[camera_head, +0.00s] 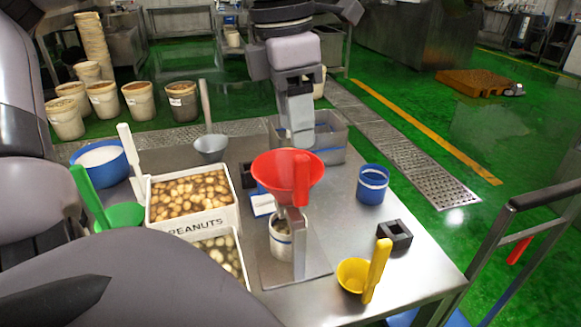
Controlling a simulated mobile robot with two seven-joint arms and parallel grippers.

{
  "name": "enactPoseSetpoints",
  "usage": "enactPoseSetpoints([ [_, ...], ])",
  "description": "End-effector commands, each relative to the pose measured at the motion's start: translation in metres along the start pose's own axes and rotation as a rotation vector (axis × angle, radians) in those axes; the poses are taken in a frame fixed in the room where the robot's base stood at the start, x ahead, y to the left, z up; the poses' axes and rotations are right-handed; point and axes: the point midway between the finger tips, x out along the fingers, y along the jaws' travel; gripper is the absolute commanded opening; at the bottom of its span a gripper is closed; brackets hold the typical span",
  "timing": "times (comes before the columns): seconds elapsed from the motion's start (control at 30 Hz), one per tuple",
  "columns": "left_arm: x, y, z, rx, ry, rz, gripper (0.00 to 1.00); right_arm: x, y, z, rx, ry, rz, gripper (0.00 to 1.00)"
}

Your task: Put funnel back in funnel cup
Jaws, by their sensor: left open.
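The red funnel (270,170) is upright near the middle of the steel table, wide mouth up, with its red handle on the near side. My right gripper is not in view.
A peanut box (190,226), a green scoop (122,215) and a blue bowl (95,165) crowd the left. A metal scoop (211,148) and grey bin (331,150) are behind. A yellow scoop (353,276) and dark holder (394,236) are right.

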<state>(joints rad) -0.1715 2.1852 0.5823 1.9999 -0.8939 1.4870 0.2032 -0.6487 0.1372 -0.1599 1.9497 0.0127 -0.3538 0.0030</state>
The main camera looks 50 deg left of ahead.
Motion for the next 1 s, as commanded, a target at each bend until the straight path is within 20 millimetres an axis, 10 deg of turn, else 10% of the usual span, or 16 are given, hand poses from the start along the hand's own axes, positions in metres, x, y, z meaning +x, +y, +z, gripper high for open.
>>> enactPoseSetpoints([
  [1.0,0.071,-0.002,0.001,0.0,0.0,0.005,0.42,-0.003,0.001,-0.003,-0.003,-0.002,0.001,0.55],
])
